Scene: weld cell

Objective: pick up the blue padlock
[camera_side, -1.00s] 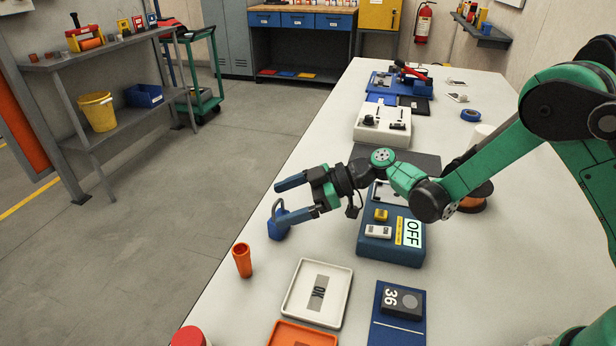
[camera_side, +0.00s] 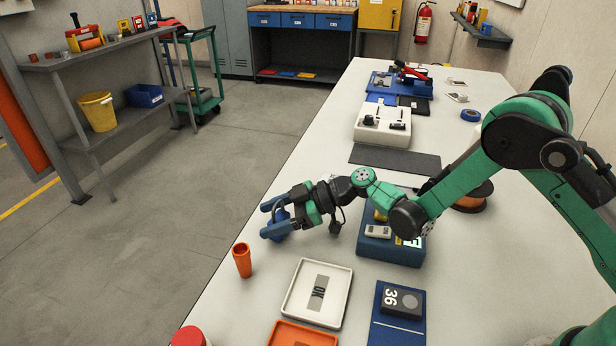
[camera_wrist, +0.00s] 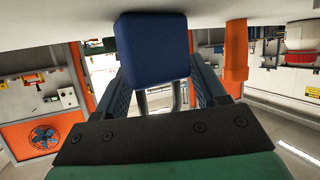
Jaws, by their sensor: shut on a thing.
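The blue padlock (camera_wrist: 152,48) fills the upper middle of the wrist view, its body between my two fingers and its grey shackle below the body in that picture. In the side view the padlock (camera_side: 281,222) is mostly hidden by my fingers, near the table's left edge. My gripper (camera_side: 272,218) is shut on the padlock; the wrist view shows a finger on each side of it (camera_wrist: 158,88). I cannot tell whether the padlock touches the table.
An orange cup (camera_side: 242,260) stands close in front of the padlock. A white tray (camera_side: 290,312), an orange tray (camera_side: 283,336) and a blue pad (camera_side: 385,335) lie nearer. A blue box (camera_side: 395,252) with a switch stands right of my gripper.

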